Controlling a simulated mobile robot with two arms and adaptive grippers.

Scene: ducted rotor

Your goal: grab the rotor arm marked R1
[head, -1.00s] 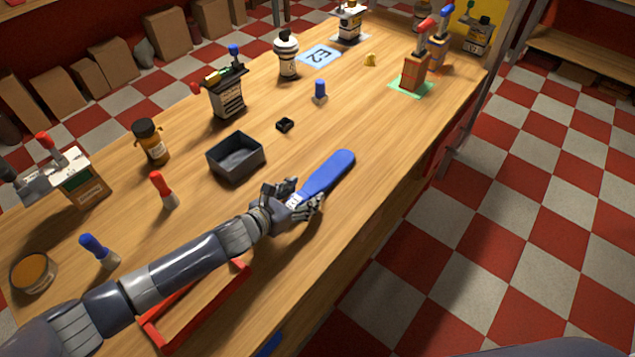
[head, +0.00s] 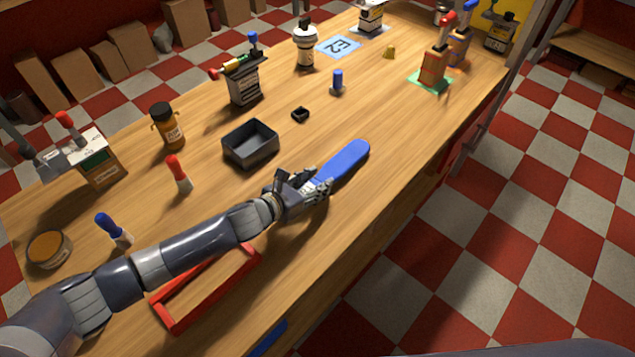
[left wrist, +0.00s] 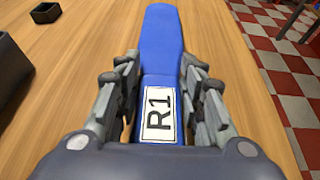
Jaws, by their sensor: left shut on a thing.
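The blue rotor arm (head: 347,161) lies near the front edge of the wooden table in the head view. In the left wrist view the blue rotor arm (left wrist: 160,50) points away from me, and its white label reads R1. My left gripper (head: 318,186) is shut on the label end of the rotor arm. In the left wrist view the fingers of the left gripper (left wrist: 160,105) stand on both sides of the label. The fingers hide part of that end in the head view. My right gripper is not in view.
A black open box (head: 250,144) and a small black piece (head: 300,114) stand behind the gripper. A red frame (head: 207,288) lies under my left forearm. A blue-capped piece (head: 337,83) stands farther back. The table is clear around the rotor arm's far end.

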